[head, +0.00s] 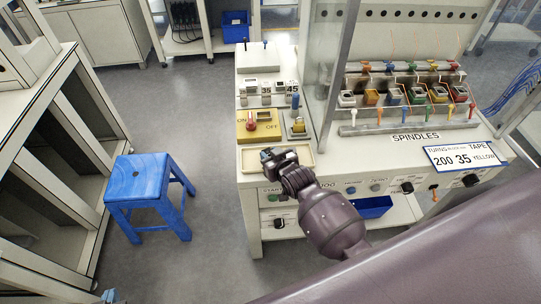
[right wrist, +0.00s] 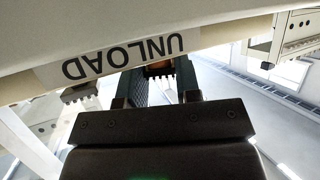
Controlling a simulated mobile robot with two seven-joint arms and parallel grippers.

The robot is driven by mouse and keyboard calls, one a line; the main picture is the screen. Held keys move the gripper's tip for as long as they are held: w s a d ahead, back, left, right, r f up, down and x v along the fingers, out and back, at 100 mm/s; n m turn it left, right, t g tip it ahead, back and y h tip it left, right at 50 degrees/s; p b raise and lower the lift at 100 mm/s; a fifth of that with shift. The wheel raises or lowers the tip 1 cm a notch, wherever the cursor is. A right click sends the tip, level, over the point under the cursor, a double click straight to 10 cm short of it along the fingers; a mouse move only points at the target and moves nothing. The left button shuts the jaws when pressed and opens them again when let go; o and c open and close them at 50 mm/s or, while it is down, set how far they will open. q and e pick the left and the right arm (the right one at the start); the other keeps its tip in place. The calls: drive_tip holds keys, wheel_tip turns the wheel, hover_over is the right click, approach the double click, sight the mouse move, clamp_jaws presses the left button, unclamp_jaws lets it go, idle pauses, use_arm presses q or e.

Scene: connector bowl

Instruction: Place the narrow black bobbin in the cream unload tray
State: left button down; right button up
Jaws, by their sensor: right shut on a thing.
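The cream unload tray (head: 248,162) is at the front left corner of the machine bench in the head view. In the right wrist view its UNLOAD label (right wrist: 125,57) shows upside down on a cream edge close above the fingers. My right gripper (head: 270,156) is over the tray, and its dark fingers also show in the right wrist view (right wrist: 158,84). It is shut on the narrow black bobbin (right wrist: 158,70), of which only a small brown-orange patch shows between the fingers. Whether the bobbin touches the tray is hidden.
A yellow ON/OFF panel (head: 258,126) stands just behind the tray. A clear guard (head: 325,75) and the row of spindles (head: 410,95) are to the right. A blue stool (head: 150,183) stands on the floor at left. A blue bin (head: 372,207) sits below the bench.

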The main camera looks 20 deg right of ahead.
drive_tip(key=shift+f, duration=0.15)
drive_tip(key=o, duration=0.9)
drive_tip(key=v, duration=1.2)
drive_tip(key=s+d+f, duration=0.2)
drive_tip(key=s+d, duration=0.1)
drive_tip(key=s, duration=0.3)
drive_tip(key=s+d+f+g+h, duration=0.1)
drive_tip(key=s+d+f, duration=0.1)
drive_tip(key=s, duration=0.5)
drive_tip(key=shift+s+d+f+g+h+p, duration=0.2)
drive_tip(key=shift+s+d+g+h+p, duration=0.15)
drive_tip(key=shift+d+p, duration=0.1)
